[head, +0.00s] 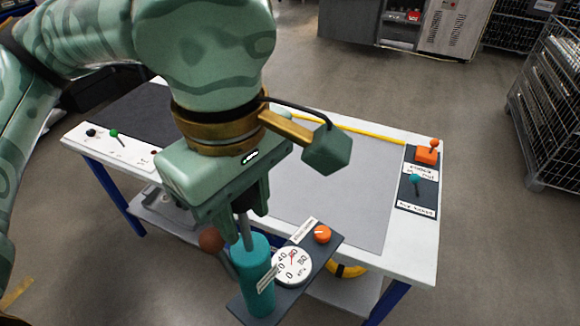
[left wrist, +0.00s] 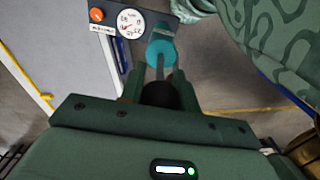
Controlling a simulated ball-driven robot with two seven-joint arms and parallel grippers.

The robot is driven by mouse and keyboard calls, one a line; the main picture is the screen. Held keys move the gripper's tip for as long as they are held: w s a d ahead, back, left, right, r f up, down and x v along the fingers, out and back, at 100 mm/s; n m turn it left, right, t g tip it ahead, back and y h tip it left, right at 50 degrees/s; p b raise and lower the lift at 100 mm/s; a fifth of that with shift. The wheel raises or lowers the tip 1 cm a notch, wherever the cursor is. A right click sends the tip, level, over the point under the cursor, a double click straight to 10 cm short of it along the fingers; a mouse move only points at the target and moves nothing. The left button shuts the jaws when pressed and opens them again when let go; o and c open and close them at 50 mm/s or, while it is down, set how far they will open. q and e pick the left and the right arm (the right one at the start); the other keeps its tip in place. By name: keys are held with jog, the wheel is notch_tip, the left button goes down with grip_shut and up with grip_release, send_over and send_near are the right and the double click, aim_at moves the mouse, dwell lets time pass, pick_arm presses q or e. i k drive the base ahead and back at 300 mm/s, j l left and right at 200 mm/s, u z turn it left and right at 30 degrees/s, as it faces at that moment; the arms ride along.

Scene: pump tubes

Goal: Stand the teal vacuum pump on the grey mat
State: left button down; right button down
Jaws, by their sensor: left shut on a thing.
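The teal vacuum pump (head: 256,290) has a teal cylinder, a grey rod and a dark base plate with a white dial and an orange knob. My left gripper (head: 242,208) is shut on the upper end of the pump, by its rod or a dark grip there. The pump hangs roughly upright at the table's near edge, its base seemingly clear of the top. In the left wrist view the pump (left wrist: 161,50) extends beyond the fingers (left wrist: 161,88) of my left gripper. The grey mat (head: 345,185) lies on the table behind the pump, partly hidden by my arm. My right gripper is not in view.
A dark plate (head: 419,202) with an orange and a teal valve lies at the table's right end. A yellow hose (head: 350,128) runs along the far edge. Small knobs (head: 114,133) sit on the left side. The visible mat surface is clear.

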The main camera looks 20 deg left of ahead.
aim_at(296, 170)
jog(key=i, duration=0.9)
